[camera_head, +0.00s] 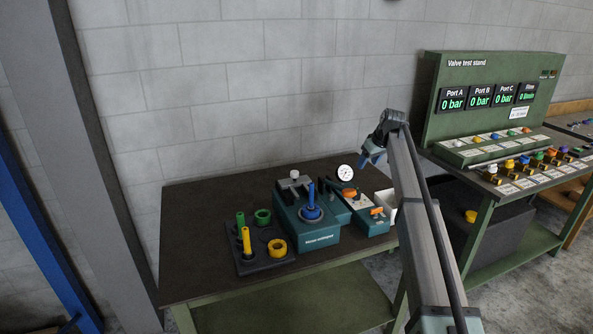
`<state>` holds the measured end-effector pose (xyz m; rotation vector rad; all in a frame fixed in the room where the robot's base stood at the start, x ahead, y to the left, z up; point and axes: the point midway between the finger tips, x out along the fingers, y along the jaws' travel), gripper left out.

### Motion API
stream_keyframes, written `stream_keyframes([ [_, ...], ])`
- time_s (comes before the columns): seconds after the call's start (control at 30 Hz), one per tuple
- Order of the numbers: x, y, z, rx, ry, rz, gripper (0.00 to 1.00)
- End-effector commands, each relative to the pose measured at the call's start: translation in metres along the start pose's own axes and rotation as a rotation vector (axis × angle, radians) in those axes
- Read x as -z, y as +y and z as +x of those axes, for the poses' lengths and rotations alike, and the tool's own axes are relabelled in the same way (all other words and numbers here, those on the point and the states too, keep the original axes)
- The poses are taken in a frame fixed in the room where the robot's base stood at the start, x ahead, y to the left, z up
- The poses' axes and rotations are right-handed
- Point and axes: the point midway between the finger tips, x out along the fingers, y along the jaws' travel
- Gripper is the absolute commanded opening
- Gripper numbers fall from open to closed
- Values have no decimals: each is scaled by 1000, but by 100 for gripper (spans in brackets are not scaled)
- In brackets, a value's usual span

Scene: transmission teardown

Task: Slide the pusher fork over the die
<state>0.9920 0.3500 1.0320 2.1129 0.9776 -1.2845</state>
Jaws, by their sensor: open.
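A teal press-like machine (322,238) with small white lettering stands on the dark bench. A blue ring-shaped part (311,213), which may be the die, sits in its round top opening with a blue upright post (311,194) at its middle. A grey piece with a white knob (294,175) lies at the back left of the machine's top; it may be the pusher fork, apart from the blue parts. My gripper (369,160) is open and empty, in the air up and right of the machine. The details of the fork and die are too small to tell.
A dark tray (250,267) at left holds green and yellow rings and posts. A dial gauge (345,172) and a teal unit with orange handles (366,219) stand right of the machine, near a white bin (386,205). The bench's left side is clear. A valve test stand (490,75) stands at right.

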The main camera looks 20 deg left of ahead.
Motion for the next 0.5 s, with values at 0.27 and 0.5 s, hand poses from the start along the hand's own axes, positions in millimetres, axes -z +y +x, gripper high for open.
stream_keyframes([
  [0.27, 85, -150, -46, 226, -47, -440, 58],
  [0.5, 103, -202, -66, 309, -55, -601, 58],
])
